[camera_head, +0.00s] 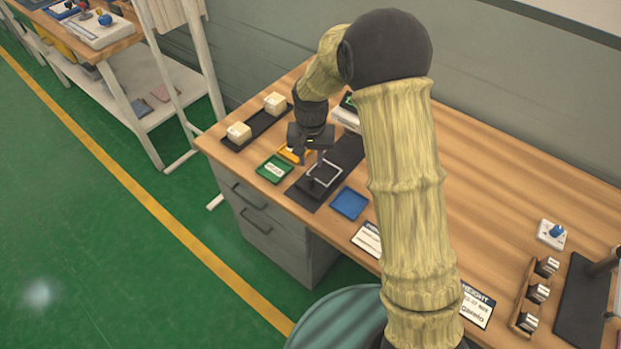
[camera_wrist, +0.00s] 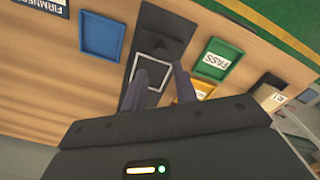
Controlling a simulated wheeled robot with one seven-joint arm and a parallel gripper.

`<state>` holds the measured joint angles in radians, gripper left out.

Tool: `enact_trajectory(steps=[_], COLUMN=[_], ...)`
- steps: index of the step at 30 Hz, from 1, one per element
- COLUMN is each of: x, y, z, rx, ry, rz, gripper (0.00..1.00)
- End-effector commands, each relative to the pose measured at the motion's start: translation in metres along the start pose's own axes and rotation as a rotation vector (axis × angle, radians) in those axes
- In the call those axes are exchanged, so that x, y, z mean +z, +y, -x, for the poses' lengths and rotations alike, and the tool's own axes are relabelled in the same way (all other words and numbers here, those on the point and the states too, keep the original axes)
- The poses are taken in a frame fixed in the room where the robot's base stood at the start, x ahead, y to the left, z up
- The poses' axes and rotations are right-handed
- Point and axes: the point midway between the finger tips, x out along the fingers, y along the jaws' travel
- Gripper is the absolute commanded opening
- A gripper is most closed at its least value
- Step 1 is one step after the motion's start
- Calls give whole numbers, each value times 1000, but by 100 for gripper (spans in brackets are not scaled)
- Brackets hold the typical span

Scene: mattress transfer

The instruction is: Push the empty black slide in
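The black slide (camera_head: 319,174) sits on a long dark base (camera_head: 304,199) on the wooden desk. My gripper (camera_head: 317,160) hangs over the slide, pointing down. In the wrist view its two fingers (camera_wrist: 162,78) are apart with nothing clearly held between them. One finger overlaps the pale frame; I cannot tell whether it touches.
A green PASS tray (camera_head: 274,169) and a yellow tray (camera_head: 291,154) lie to the left, a blue tray (camera_head: 349,203) to the right. A black strip with two pale blocks (camera_head: 239,133) is farther left.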

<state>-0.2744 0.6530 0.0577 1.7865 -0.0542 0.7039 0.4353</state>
Motion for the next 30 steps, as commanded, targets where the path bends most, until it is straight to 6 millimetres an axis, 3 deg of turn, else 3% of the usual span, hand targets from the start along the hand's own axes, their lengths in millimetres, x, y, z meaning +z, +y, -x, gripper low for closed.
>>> enact_trajectory(steps=[9,15,26,27,30], x=[1,1,0,0,0], y=[0,0,0,0,0], z=[-58,-85,-93,-93,-93], rx=[2,1,0,0,0], ry=[-5,-3,1,1,0], rz=[0,1,1,1,1], gripper=[29,29,29,27,7])
